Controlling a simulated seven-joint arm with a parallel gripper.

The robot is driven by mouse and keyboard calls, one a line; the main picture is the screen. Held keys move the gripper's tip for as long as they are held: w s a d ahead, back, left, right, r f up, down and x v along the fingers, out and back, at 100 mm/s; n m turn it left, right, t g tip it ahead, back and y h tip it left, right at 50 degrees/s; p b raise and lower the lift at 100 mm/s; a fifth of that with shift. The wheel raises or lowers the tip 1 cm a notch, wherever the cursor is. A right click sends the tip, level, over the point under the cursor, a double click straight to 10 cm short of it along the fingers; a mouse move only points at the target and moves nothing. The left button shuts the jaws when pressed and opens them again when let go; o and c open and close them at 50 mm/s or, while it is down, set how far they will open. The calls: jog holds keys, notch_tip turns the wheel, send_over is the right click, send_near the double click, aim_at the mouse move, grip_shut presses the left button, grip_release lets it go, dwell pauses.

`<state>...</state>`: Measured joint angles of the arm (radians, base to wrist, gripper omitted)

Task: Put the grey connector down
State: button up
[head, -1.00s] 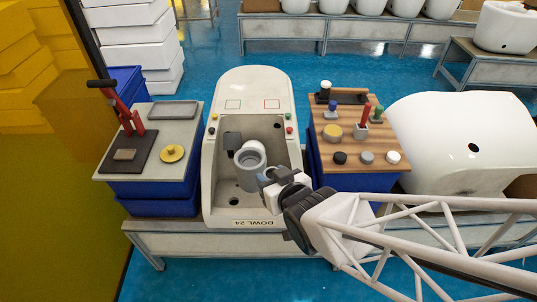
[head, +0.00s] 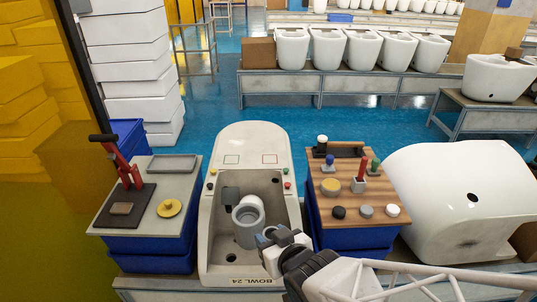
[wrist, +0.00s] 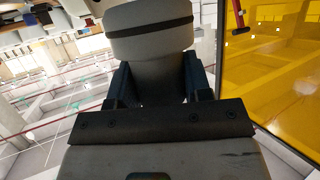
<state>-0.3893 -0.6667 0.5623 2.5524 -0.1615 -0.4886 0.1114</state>
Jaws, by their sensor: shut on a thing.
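The grey connector (head: 247,231), a stubby pipe piece with a round open mouth facing up, is in the white bowl's (head: 237,151) recessed basin. I cannot tell whether it touches the basin floor. My gripper (head: 266,238) reaches in from the lower right and is shut on its right side. In the wrist view, the dark fingers of my gripper (wrist: 157,84) clasp a grey cylindrical part of the connector (wrist: 155,50), with a wider rim beyond them. The contact points are partly hidden.
A dark block (head: 230,195) sits behind the connector. A grey-topped stand (head: 155,223) with a red lever press is left; a wooden-topped stand (head: 340,170) with stamps and pucks is right. A large white ceramic piece (head: 455,195) stands far right.

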jog(key=w+d+r+m+h, duration=0.1)
jog(key=w+d+r, duration=0.2)
jog(key=w, duration=0.9)
jog(key=w+d+r+m+t+h, duration=0.1)
jog(key=w+d+r+m+h, duration=0.15)
jog(key=w, duration=0.95)
jog(key=w+d+r+m+h, duration=0.1)
jog(key=w+d+r, duration=0.15)
jog(key=w, duration=1.05)
jog(key=w+d+h, duration=0.1)
jog(key=w+d, duration=0.7)
jog(key=w, duration=0.3)
jog(key=shift+w+d+f+m+t, duration=0.25)
jog(key=shift+d+f+m+t, duration=0.05)
jog(key=shift+f+m, duration=0.15)
jog(key=shift+r+h, duration=0.1)
jog(key=shift+h, duration=0.15)
